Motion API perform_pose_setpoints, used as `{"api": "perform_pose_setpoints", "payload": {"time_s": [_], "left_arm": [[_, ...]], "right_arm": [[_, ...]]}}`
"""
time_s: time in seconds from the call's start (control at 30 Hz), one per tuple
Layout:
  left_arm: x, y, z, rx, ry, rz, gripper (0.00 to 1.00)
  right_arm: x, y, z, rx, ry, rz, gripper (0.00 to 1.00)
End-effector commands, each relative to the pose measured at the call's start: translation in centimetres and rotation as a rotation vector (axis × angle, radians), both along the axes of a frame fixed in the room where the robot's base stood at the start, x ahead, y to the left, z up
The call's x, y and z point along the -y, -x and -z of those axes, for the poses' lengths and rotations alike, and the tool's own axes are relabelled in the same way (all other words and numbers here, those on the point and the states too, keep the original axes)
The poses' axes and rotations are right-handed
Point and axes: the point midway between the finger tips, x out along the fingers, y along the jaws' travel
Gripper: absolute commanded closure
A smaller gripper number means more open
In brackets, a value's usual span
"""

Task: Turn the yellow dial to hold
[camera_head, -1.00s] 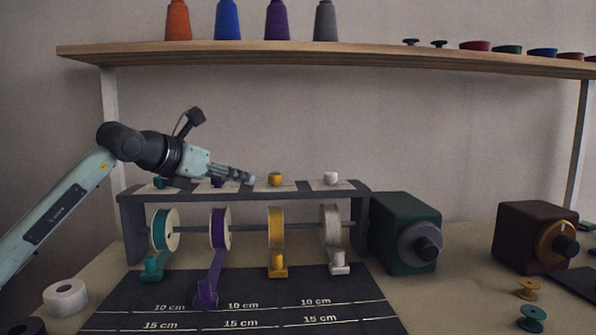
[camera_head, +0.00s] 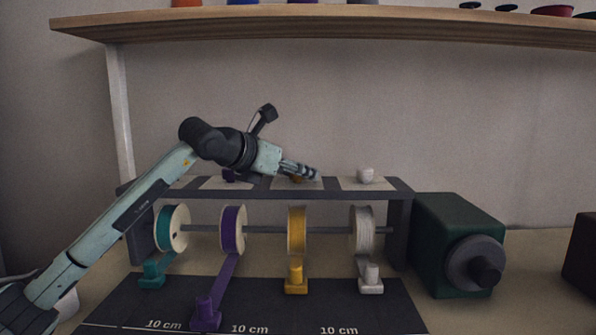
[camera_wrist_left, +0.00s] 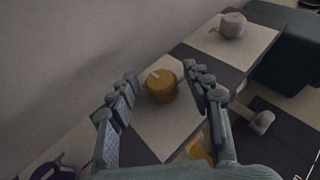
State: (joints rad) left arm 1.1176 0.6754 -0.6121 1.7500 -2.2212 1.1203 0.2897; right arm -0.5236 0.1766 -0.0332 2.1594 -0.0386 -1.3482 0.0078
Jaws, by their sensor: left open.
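The yellow dial (camera_wrist_left: 162,86) sits on a pale plate on top of the ribbon rack. In the left wrist view it has a small light mark on its top and lies between my spread fingers. My left gripper (camera_wrist_left: 168,88) is open around the dial's sides, with gaps visible; I cannot tell how high the fingers are above the plate. In the head view my left gripper (camera_head: 303,172) reaches in from the left and covers most of the yellow dial (camera_head: 297,179). My right gripper is not in view.
A white dial (camera_head: 365,176) is to the right and a purple dial (camera_head: 229,175) to the left. Ribbon spools hang below the rack top (camera_head: 340,195). A green box with a grey knob (camera_head: 458,245) stands right of the rack. A shelf (camera_head: 300,25) runs above.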

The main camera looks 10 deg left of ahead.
Motion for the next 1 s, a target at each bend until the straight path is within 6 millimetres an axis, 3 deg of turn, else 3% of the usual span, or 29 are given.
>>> {"api": "perform_pose_setpoints", "payload": {"time_s": [0.3,0.7,1.0], "left_arm": [[0.20,-0.02,0.14,0.000,0.000,-0.001,0.50],[0.17,-0.03,0.13,0.000,0.000,-0.001,0.99],[0.08,-0.08,0.06,-0.001,0.001,0.035,1.00]], "right_arm": [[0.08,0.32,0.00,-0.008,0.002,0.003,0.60],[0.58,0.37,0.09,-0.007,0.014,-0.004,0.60],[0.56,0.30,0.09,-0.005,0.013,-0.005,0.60]]}}
